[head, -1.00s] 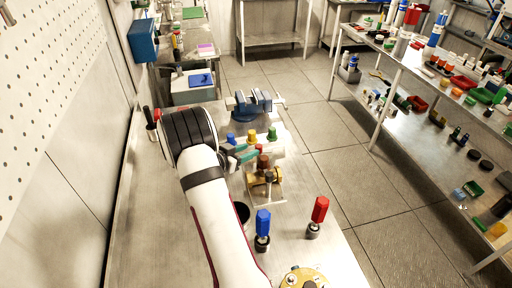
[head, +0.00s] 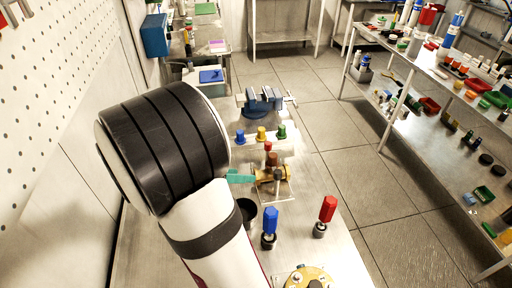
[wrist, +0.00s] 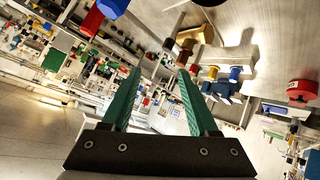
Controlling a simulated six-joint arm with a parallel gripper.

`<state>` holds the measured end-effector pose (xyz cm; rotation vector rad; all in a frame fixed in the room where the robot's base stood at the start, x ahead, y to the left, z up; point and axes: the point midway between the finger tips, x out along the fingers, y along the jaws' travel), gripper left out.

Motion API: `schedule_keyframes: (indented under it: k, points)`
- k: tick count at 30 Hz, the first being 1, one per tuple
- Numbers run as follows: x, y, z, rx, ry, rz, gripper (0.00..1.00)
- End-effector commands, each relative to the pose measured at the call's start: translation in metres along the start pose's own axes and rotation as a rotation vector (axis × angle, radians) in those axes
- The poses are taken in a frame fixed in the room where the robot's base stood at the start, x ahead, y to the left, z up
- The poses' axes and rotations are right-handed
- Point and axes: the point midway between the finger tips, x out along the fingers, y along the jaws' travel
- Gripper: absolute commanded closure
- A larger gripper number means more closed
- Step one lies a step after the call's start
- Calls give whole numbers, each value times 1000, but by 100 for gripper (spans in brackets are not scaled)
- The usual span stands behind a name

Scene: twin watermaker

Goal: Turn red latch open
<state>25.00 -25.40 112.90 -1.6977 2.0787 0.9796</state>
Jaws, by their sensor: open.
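My gripper (wrist: 160,75) has two green fingers standing apart, with nothing between them. In the head view a green finger of my gripper (head: 240,178) shows past my arm, close to the brass valve (head: 268,176); the rest is hidden. A red part on a dark base (wrist: 302,90) is at the right of the wrist view, away from the fingers; it may be the red latch, but I cannot tell. A red hexagonal handle (head: 328,208) stands upright on the bench, right of a blue one (head: 270,220). The valve also shows in the wrist view (wrist: 196,34).
A blue vise (head: 264,102) and blue, yellow and green knobs (head: 262,134) are farther back on the bench. A dark round cup (head: 246,210) is by my arm. A round brass fitting (head: 308,278) is at the front. Shelves of parts (head: 440,100) line the right.

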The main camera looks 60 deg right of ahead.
Motion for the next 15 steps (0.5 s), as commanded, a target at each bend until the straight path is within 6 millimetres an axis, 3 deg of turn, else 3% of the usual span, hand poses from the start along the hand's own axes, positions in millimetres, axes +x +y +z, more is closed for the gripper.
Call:
schedule_keyframes:
  k: [1,3,6,15]
  points:
    - [-23,22,16,-80,-93,-18,40]
    - [-48,47,44,-212,-227,-61,40]
    - [-80,73,82,-380,-384,-163,40]
    - [-162,126,170,-794,-669,-612,40]
